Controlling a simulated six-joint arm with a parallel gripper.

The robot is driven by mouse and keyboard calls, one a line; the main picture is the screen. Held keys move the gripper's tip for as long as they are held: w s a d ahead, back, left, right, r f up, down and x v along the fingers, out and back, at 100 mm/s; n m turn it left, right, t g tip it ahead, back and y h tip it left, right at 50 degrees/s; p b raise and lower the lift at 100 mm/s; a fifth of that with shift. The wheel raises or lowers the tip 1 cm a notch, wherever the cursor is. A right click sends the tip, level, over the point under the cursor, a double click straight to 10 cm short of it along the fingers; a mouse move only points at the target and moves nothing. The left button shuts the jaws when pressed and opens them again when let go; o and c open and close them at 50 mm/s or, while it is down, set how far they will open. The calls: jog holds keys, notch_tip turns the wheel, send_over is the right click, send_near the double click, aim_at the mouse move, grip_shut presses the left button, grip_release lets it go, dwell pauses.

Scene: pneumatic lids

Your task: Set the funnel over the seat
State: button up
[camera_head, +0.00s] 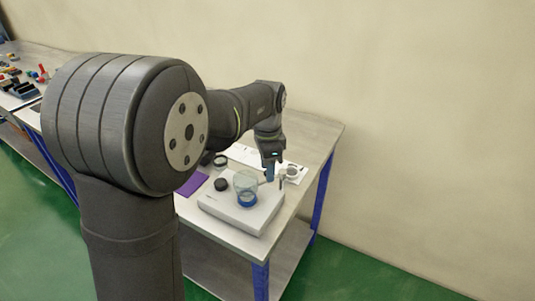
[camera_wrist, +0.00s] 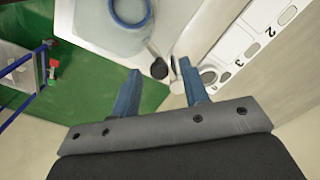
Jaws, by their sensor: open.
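A clear, see-through vessel (camera_head: 246,180), which looks like the funnel, stands upright at a blue ring (camera_head: 247,198) on a white base block (camera_head: 223,210). Whether the blue ring is the seat or part of the vessel I cannot tell. In the wrist view the blue ring (camera_wrist: 146,16) and the clear rim (camera_wrist: 110,50) show at the top, cut off by the frame. My gripper (camera_head: 270,178) points down just right of the vessel; in the wrist view its blue fingers (camera_wrist: 160,68) are apart. A small dark knob (camera_wrist: 159,69) shows between the fingertips; its distance is unclear.
A black round cap (camera_head: 221,184) sits left of the vessel. A dark ring (camera_head: 220,160) and a purple sheet (camera_head: 192,184) lie further left. A white numbered strip (camera_wrist: 239,42) lies at the right in the wrist view. The table's edge drops to green floor (camera_wrist: 150,97).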

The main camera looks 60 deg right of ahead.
notch_tip(320, 180, up, 17)
jog(key=shift+r, duration=0.15)
dwell(0.8)
notch_tip(320, 180, down, 18)
jog(key=shift+r, duration=0.25)
dwell(0.5)
